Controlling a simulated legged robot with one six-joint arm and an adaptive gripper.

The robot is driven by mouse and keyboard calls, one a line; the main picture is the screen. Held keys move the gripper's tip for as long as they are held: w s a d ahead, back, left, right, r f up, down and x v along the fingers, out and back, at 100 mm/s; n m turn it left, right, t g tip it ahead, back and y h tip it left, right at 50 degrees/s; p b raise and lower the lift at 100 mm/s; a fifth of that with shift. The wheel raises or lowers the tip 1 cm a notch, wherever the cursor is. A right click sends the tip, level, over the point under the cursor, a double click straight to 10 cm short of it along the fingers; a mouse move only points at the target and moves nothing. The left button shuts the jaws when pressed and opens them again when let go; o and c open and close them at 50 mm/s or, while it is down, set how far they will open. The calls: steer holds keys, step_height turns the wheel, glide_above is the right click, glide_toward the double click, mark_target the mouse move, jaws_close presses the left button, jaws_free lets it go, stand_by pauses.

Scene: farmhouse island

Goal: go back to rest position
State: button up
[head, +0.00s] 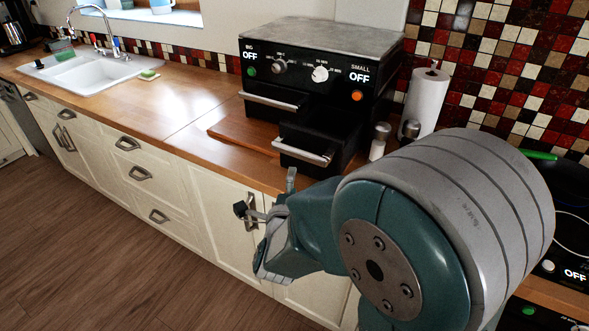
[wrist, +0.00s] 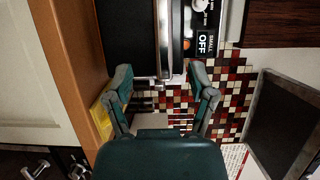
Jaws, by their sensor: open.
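My gripper (head: 265,200) is open and empty, in front of the cream cabinets and below the counter edge in the head view. My grey and teal arm covers the right of that view. In the wrist view the two fingers of my gripper (wrist: 162,88) stand apart with nothing held between them. The silver handle (head: 303,154) of the small drawer is above my gripper and apart from it in the head view. It also shows beyond the fingertips in the wrist view.
A black two-drawer cooker (head: 310,45) stands on the wooden counter (head: 170,95); its small drawer (head: 322,135) is pulled out. A paper towel roll (head: 427,100) and shakers (head: 379,140) stand to its right. A sink (head: 85,72) is far left. The floor (head: 90,235) at lower left is clear.

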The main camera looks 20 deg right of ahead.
steer(key=shift+s+a, duration=0.25)
steer(key=shift+s, duration=0.35)
steer(key=s+a+r+n+g+y, duration=0.45)
steer(key=n+y, duration=0.35)
steer(key=n, duration=0.5)
steer(key=s+d+n+g, duration=0.3)
steer(key=s+n, duration=0.1)
steer(key=s, duration=0.4)
steer(key=s+d+n+g+h, duration=0.1)
steer(key=s+d+n+g, duration=0.2)
steer(key=s+n, duration=0.2)
steer(key=s, duration=0.3)
steer(key=shift+s+d+f+n, duration=0.15)
steer(key=shift+s+f+n, duration=0.05)
steer(key=shift+n, duration=0.1)
steer(key=shift+g, duration=0.25)
